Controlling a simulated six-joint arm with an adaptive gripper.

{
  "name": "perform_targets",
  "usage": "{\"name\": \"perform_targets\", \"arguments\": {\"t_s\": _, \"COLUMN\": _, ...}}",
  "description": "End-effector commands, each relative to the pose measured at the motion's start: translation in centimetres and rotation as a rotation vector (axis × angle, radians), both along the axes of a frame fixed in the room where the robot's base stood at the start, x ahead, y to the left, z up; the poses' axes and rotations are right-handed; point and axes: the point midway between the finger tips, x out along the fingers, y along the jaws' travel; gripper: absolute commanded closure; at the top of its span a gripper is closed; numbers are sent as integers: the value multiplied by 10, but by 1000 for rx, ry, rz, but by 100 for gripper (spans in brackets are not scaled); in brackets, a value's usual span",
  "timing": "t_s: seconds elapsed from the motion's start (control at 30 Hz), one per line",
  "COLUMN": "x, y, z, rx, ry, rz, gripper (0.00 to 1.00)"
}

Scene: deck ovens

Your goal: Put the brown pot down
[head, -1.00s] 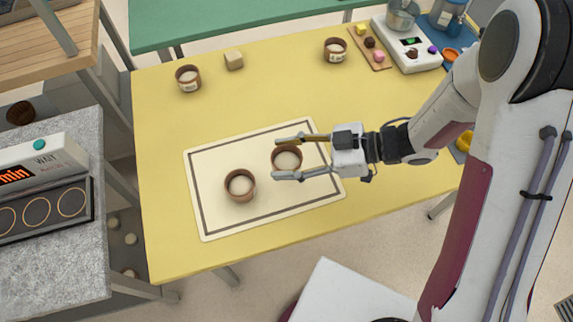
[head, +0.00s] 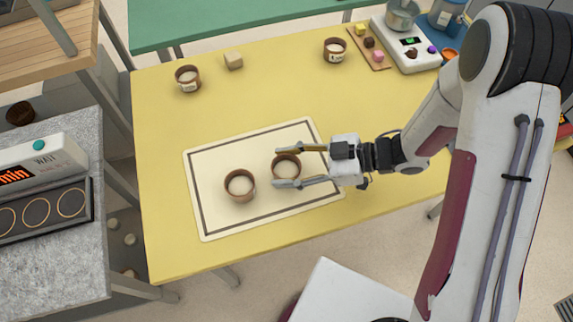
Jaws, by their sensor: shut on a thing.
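A brown pot (head: 286,167) with pale contents is between the two fingers of my gripper (head: 276,167). My gripper is shut on it, one finger along its far side and one along its near side. The pot is upright over the right half of the cream mat (head: 215,222) with a dark border line. I cannot tell whether its base touches the mat. A second brown pot (head: 239,185) stands on the mat to the left, apart from the held one.
Two labelled brown pots stand at the back of the yellow table, one at the left (head: 188,78) and one at the right (head: 335,50). A beige block (head: 233,61) and a scale (head: 412,55) are also at the back. The table's middle is clear.

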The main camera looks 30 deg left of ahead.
Motion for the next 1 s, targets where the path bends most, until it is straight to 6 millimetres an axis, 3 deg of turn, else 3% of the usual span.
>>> {"name": "perform_targets", "arguments": {"t_s": 0.57, "x": 0, "y": 0, "z": -7, "rx": 1, "ry": 0, "rz": 0, "gripper": 80}}
{"name": "perform_targets", "arguments": {"t_s": 0.6, "x": 0, "y": 0, "z": -8, "rx": 0, "ry": 0, "rz": 0, "gripper": 48}}
{"name": "perform_targets", "arguments": {"t_s": 0.67, "x": 0, "y": 0, "z": -7, "rx": 0, "ry": -1, "rz": 0, "gripper": 37}}
{"name": "perform_targets", "arguments": {"t_s": 1.0, "x": 0, "y": 0, "z": -7, "rx": 0, "ry": 0, "rz": 0, "gripper": 37}}
